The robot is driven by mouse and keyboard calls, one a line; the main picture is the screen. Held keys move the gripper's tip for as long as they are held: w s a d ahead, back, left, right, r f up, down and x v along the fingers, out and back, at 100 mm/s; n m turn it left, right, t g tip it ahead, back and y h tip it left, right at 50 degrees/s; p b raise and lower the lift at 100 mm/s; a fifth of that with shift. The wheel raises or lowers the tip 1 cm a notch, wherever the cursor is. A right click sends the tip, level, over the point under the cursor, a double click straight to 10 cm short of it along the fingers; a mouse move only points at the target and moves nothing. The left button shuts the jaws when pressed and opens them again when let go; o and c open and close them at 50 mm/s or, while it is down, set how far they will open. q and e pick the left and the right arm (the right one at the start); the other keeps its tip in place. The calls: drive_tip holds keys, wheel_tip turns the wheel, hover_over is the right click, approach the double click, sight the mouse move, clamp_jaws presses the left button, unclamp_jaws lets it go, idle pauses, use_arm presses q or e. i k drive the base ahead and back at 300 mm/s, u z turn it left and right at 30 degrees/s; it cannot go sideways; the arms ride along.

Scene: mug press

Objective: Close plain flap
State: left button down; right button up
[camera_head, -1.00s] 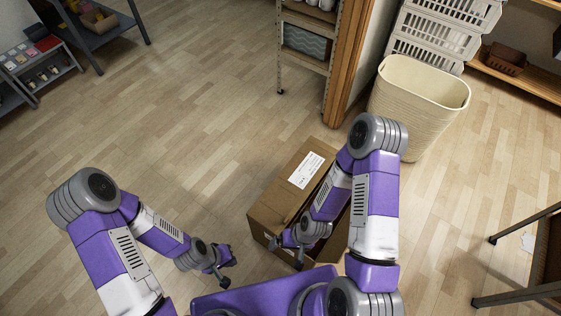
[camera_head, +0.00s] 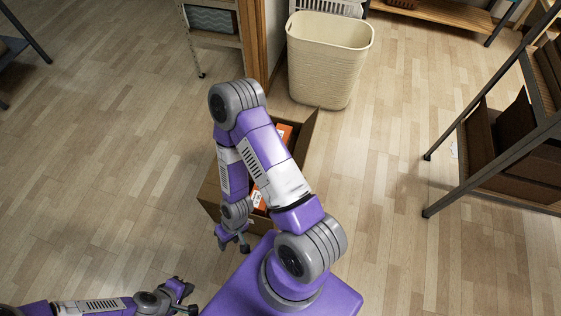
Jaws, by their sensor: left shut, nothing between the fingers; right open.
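The brown cardboard box (camera_head: 210,198) stands on the floor in front of me, largely hidden behind my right arm. It is open where I can see in, with orange items (camera_head: 259,199) inside. A brown flap without a visible label (camera_head: 308,132) stands raised along the box's right side. No white label shows now; the other flap is hidden or cannot be made out. My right gripper (camera_head: 233,244) is open and empty, at the box's near left corner. My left gripper (camera_head: 188,299) is shut and empty, low at the bottom left, apart from the box.
A cream basket (camera_head: 328,65) stands behind the box. A metal shelf (camera_head: 212,40) is at the back, beside a wooden post. A dark shelf unit (camera_head: 490,140) stands at the right. The floor is clear left and right of the box.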

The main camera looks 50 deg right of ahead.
sight(303, 148)
drive_tip(key=u, duration=0.8)
drive_tip(key=k, duration=1.2)
drive_tip(key=z, duration=0.55)
drive_tip(key=k, duration=0.95)
drive_tip(key=z, duration=1.35)
drive_tip(key=i, duration=0.95)
drive_tip(key=z, duration=0.4)
